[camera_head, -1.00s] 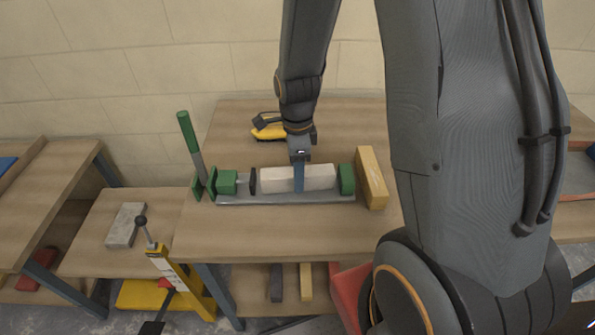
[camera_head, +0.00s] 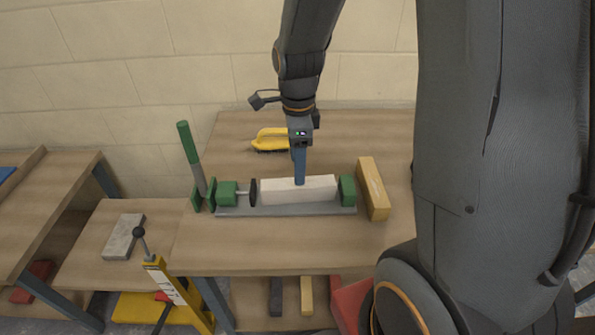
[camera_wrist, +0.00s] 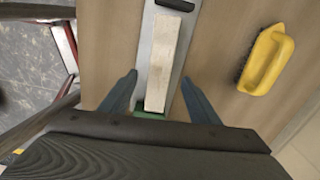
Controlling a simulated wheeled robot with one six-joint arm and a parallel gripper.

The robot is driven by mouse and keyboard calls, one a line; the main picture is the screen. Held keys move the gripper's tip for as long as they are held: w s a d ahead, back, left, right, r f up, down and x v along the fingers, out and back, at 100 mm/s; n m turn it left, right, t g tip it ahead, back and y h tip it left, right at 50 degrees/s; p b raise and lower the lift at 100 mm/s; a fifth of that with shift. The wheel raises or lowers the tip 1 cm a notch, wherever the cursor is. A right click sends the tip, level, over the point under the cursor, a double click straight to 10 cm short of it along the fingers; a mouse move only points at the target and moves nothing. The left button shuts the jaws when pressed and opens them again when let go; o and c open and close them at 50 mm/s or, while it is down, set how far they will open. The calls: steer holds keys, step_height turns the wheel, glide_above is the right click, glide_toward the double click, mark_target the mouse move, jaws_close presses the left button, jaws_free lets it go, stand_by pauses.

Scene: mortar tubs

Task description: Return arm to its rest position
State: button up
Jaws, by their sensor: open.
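My gripper (camera_head: 299,180) is at the end of my arm, above the middle of a bench clamp. In the wrist view its two blue fingers (camera_wrist: 158,92) stand wide apart, one on each side of a pale block (camera_wrist: 163,62), with nothing gripped. In the head view the pale block (camera_head: 320,189) lies on the clamp's grey base (camera_head: 285,210). The block's right end is at the green end jaw (camera_head: 348,191). A black round pad (camera_head: 253,192) on the green screw end is near its left end; whether it touches is hard to tell.
A yellow-handled brush (camera_head: 268,138) lies behind the clamp. A yellow-tan block (camera_head: 373,188) stands to its right. A green-handled lever (camera_head: 188,143) rises at its left. A grey block (camera_head: 124,237) lies on the lower left bench. The wall is behind; space above the bench is open.

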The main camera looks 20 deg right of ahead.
steer(key=shift+r, duration=0.25)
steer(key=shift+s+r+n, duration=0.2)
steer(key=shift+s+n, duration=0.35)
steer(key=shift+n, duration=0.65)
steer(key=s+r+n+t, duration=0.1)
steer(key=s+n, duration=0.7)
steer(key=n, duration=1)
steer(key=shift+s+r, duration=0.2)
steer(key=shift+r, duration=0.05)
